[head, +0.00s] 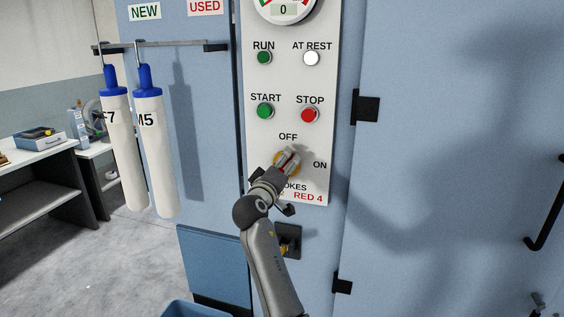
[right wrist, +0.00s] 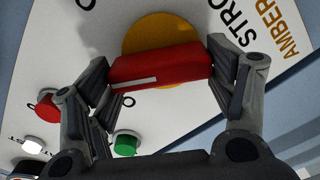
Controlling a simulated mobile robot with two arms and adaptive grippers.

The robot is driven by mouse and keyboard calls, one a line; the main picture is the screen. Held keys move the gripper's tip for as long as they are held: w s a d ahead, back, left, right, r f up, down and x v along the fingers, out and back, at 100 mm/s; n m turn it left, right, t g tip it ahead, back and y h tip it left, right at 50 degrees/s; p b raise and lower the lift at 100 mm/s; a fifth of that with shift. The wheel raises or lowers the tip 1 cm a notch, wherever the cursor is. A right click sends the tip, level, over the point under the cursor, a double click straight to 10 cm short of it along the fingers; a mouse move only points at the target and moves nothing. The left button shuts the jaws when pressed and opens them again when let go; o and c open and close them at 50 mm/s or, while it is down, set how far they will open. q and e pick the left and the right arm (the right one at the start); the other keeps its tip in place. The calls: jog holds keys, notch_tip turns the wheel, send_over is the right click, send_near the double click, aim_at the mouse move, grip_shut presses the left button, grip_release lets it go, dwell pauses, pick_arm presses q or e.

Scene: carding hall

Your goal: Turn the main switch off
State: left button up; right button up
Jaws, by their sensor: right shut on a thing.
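The main switch has a red handle on a round yellow plate, low on the white panel in the head view, with OFF printed above and ON to its right. The red handle (right wrist: 160,66) fills the right wrist view, and the yellow plate (right wrist: 165,28) shows behind it. A white stripe marks the handle's left end there. The handle appears slanted, its striped end between OFF and ON; its exact angle is hard to tell. My right gripper (head: 287,162) is shut on the handle, one finger on each end in the right wrist view (right wrist: 160,72). My left gripper is not in view.
Above the switch are the green START button (head: 265,111), red STOP button (head: 310,115), RUN lamp (head: 264,57), lit-looking white AT REST lamp (head: 311,58) and a gauge (head: 291,11) reading 0. White tubes (head: 155,155) hang at left. A black latch (head: 288,241) sits below.

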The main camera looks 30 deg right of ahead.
jog(key=n+p, duration=0.3)
jog(key=n, duration=0.1)
jog(key=shift+r, duration=0.2)
jog(key=shift+w+f+n+p, duration=0.1)
jog(key=shift+f+n+p, duration=0.1)
jog(key=shift+n+p, duration=1.05)
jog(key=shift+n, duration=0.45)
jog(key=o, duration=1)
jog(key=shift+f, duration=0.15)
jog(key=shift+a, duration=0.1)
jog(key=v, duration=1.2)
